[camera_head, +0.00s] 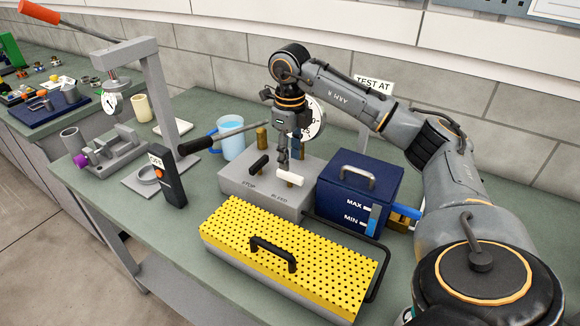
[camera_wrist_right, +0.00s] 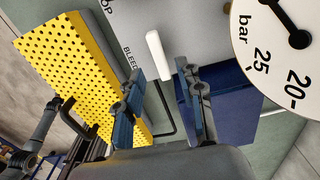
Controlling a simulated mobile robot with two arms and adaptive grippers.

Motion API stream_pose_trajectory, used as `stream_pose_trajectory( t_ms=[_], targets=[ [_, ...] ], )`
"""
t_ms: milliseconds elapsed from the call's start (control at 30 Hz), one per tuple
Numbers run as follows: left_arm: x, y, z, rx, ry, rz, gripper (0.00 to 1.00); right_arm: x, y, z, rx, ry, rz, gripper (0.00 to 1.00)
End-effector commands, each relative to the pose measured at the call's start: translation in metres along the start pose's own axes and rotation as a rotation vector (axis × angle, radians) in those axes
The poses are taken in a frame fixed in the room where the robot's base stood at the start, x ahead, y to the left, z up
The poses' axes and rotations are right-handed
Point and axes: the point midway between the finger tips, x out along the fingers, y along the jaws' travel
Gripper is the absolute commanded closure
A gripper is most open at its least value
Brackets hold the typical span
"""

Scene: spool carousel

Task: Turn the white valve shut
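The white valve handle (camera_head: 289,177) sits on top of a grey block (camera_head: 232,182), beside the word BLEED. It also shows in the right wrist view (camera_wrist_right: 156,53), ahead of the fingertips. A black handle (camera_head: 258,166) stands on the same block, by the word STOP. My right gripper (camera_head: 283,158) points down just above and behind the white handle. In the wrist view its two fingers (camera_wrist_right: 162,78) are spread with nothing between them, and the white handle lies just beyond the gap. My left gripper is not in view.
A round gauge (camera_head: 314,118) stands close behind the right gripper. A blue box (camera_head: 350,200) is right of the block. A yellow perforated cover (camera_head: 235,235) lies in front. A blue mug (camera_head: 232,140) and a black-gripped lever (camera_head: 198,144) are on the left.

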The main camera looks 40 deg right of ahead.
Motion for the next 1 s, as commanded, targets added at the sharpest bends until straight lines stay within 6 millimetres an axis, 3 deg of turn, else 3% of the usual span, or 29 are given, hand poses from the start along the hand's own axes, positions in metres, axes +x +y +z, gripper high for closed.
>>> stream_pose_trajectory(
  t_ms=[200, 300, 500, 1000],
  targets=[
    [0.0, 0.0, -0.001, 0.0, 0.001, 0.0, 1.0, -0.053, 0.0, 0.001, 0.0, -0.005, 0.001, 0.62],
    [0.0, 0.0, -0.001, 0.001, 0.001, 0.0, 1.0, -0.062, 0.0, 0.001, 0.001, -0.004, -0.001, 0.62],
    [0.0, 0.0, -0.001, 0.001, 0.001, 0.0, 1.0, -0.072, 0.0, 0.0, 0.002, -0.001, 0.0, 0.62],
    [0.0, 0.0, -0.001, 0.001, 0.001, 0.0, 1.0, -0.073, 0.0, 0.0, 0.001, 0.0, 0.001, 0.62]
  ],
)
